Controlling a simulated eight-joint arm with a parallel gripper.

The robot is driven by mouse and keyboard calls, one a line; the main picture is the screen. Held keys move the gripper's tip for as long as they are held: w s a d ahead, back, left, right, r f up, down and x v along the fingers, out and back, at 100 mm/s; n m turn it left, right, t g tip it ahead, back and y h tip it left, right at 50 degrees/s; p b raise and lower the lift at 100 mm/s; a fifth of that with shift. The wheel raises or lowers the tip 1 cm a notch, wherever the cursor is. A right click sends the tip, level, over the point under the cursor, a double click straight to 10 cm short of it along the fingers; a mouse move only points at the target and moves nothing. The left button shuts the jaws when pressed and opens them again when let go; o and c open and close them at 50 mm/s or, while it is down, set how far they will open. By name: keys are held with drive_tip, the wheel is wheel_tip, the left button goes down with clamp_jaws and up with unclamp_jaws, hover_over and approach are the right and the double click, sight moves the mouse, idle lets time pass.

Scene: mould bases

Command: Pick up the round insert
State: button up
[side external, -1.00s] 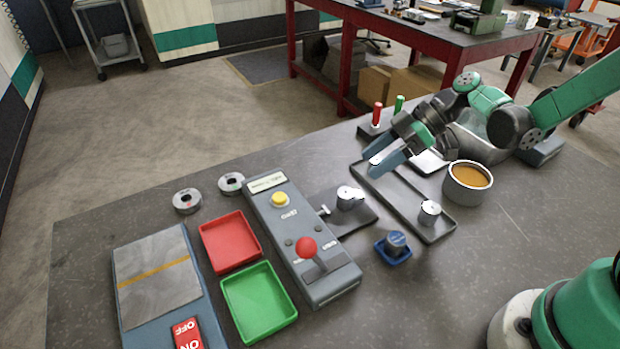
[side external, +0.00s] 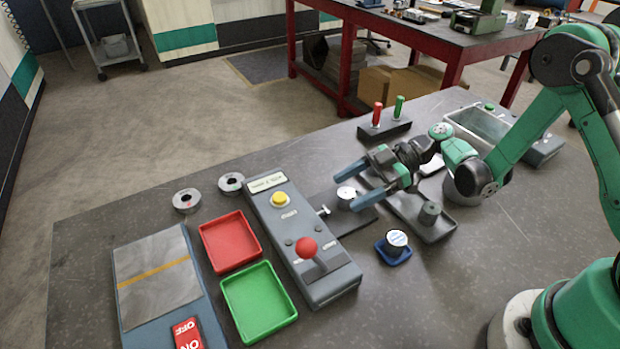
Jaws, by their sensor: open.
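A short round metal piece (side external: 346,192) with a bright top stands at the dark plate (side external: 364,217) beside the grey control box. It looks like a round insert. My gripper (side external: 347,191) is open, with its two blue-grey fingers pointing left, one on each side of this piece in the picture. I cannot tell whether they touch it. A second round metal piece (side external: 429,212) stands in the grey tray (side external: 437,234). A third, with a light top (side external: 397,239), sits on a small blue base (side external: 393,257). Which one is the named insert is not marked.
The control box (side external: 325,285) has a red-knobbed lever and a yellow button. A red tray (side external: 229,241) and green tray (side external: 259,301) lie left of it. Two metal rings (side external: 187,201) are behind. A block with red and green handles (side external: 385,129) stands beyond my gripper.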

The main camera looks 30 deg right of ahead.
clamp_jaws()
drive_tip(key=shift+r, duration=0.1)
